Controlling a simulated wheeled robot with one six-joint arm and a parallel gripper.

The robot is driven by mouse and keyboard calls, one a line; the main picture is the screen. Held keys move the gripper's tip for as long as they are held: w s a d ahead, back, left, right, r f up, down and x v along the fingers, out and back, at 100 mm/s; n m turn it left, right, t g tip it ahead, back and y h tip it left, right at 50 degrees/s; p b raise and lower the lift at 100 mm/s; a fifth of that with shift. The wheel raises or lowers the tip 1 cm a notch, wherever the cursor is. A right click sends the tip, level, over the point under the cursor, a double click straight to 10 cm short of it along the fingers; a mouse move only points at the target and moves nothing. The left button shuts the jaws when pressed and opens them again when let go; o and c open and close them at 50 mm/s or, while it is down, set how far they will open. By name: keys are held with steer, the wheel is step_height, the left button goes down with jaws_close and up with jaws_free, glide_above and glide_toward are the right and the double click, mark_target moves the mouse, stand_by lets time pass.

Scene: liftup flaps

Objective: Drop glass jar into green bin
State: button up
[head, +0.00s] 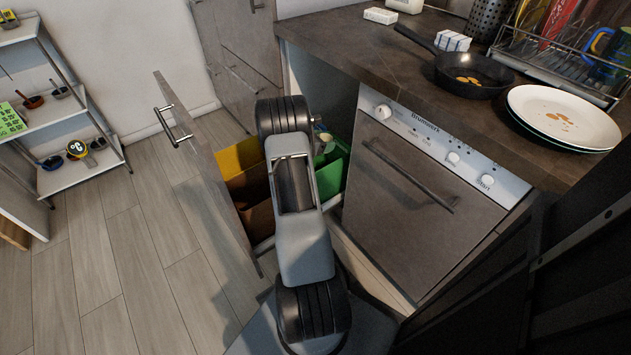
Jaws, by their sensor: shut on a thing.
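The green bin (330,176) stands in the pulled-out drawer under the counter, to the left of the oven. Its left part is hidden behind my arm. A small pale, glassy thing (322,137) shows at the bin's upper edge, just right of my arm. It is too small and too covered to tell whether it is the glass jar, or whether it is held or inside the bin. My arm reaches forward over the drawer, and its links hide my gripper.
A yellow bin (240,158) and a brown bin (258,217) share the drawer. Its front panel (205,165) stands out at left. The oven (415,210) is close on the right. The counter holds a pan (473,76) and plates (563,117). The wooden floor at left is clear.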

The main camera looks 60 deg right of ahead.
steer(key=shift+f+b, duration=0.95)
steer(key=shift+f, duration=0.85)
steer(key=o, duration=1.1)
steer(key=p+v, duration=0.4)
steer(key=v, duration=1)
steer(key=shift+s+d, duration=0.1)
steer(key=shift+s, duration=0.05)
